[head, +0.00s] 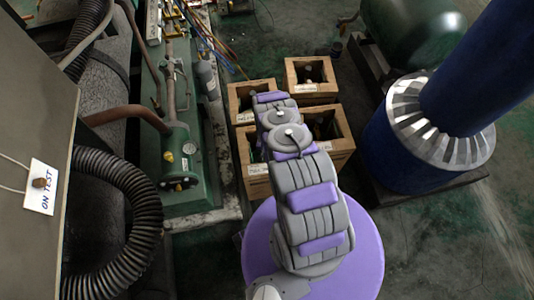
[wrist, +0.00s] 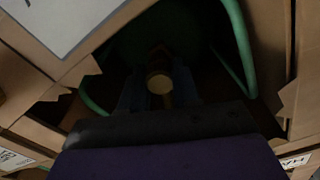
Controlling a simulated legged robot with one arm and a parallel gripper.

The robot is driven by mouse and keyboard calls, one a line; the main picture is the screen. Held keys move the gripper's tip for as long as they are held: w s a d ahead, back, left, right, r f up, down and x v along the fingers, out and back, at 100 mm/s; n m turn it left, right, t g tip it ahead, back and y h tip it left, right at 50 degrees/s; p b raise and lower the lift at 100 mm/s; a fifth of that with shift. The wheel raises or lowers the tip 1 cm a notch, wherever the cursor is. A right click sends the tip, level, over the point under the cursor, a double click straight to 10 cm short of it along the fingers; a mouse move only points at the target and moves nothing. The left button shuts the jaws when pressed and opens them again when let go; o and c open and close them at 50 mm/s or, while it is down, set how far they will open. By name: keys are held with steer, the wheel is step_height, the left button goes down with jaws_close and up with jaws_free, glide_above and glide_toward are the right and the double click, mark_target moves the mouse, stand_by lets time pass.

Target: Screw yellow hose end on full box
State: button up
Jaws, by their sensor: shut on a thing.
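Several open wooden boxes stand on the floor in the head view: back left (head: 235,108), back right (head: 318,92), front right (head: 345,150) and front left (head: 248,178). My arm reaches over them and hides my gripper there. In the wrist view my gripper (wrist: 158,98) is inside one box (wrist: 295,60), dim and dark. Its fingers are shut on a round, brass-yellow fitting (wrist: 159,84), seen end on. Green hose (wrist: 239,45) curves on both sides of it. I cannot tell whether the fitting is the yellow hose end, or whether it touches a bottle.
A green machine (head: 182,140) stands left of the boxes, with coloured hoses (head: 215,50) behind. A grey cabinet (head: 30,120) with an "ON TEST" tag (head: 42,187) is at far left. A large blue cylinder (head: 400,155) is right. The lower right floor is clear.

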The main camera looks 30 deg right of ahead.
steer(key=shift+f+m, duration=0.1)
steer(key=shift+m, duration=0.9)
steer(key=o, duration=1.1)
step_height(320, 180, up, 17)
steer(key=p, duration=0.5)
steer(key=shift+r, duration=0.2)
